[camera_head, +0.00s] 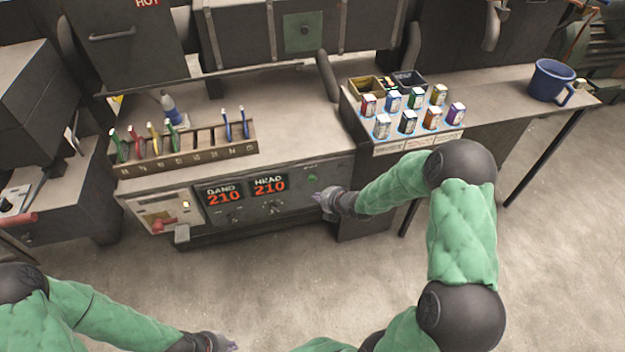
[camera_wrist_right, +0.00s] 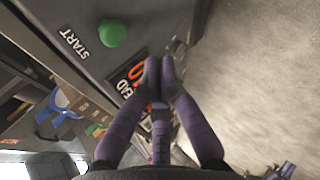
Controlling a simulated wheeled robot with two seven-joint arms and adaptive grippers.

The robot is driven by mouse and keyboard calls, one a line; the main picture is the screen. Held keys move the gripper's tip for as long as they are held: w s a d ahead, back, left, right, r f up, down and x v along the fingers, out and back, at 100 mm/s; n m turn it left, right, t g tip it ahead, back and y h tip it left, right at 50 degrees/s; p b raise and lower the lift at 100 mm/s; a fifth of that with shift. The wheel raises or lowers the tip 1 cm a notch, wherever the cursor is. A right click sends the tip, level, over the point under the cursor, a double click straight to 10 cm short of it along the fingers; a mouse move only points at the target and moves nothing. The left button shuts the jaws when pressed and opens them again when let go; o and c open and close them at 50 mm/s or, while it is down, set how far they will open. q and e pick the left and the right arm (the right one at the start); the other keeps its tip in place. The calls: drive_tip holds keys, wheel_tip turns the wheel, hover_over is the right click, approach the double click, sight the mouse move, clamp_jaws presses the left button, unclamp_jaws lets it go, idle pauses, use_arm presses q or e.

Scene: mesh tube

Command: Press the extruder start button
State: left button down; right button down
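The green start button (camera_head: 312,178) sits on the front panel (camera_head: 290,196) of the machine, right of the "HEAD 210" display (camera_head: 269,186). In the right wrist view the round green button (camera_wrist_right: 112,33) shows beside the word "START". My right gripper (camera_head: 322,199) is in front of the panel, just below and right of the button in the head view. In the wrist view its purple fingers (camera_wrist_right: 163,66) meet at the tips with nothing between them. The fingertips look apart from the button. My left gripper (camera_head: 222,343) is low at the bottom edge, partly cut off.
Knobs sit under the displays, and a red handle (camera_head: 163,226) is at the panel's left. A rack (camera_head: 185,150) with coloured tools stands on top. Several small boxes stand on the right table, with a blue mug (camera_head: 551,80). The floor in front is clear.

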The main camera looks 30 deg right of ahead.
sight(311, 182)
drive_tip(key=shift+w+d, duration=0.25)
drive_tip(key=shift+w, duration=0.7)
drive_tip(key=shift+w+d, duration=0.2)
drive_tip(key=shift+w, duration=0.7)
drive_tip(key=shift+w+d+b, duration=0.1)
drive_tip(key=shift+w+b, duration=0.2)
drive_tip(key=shift+w, duration=0.1)
drive_tip(key=shift+w+d+r, duration=0.1)
drive_tip(key=shift+w+d, duration=0.15)
drive_tip(key=shift+w, duration=0.55)
idle(1.3)
drive_tip(key=shift+s, duration=0.15)
drive_tip(key=shift+s+a+b, duration=0.2)
drive_tip(key=shift+s+b, duration=0.05)
drive_tip(key=shift+s, duration=0.25)
drive_tip(key=shift+s+a+b, duration=0.15)
drive_tip(key=shift+s+b, duration=0.1)
drive_tip(key=shift+s, duration=0.25)
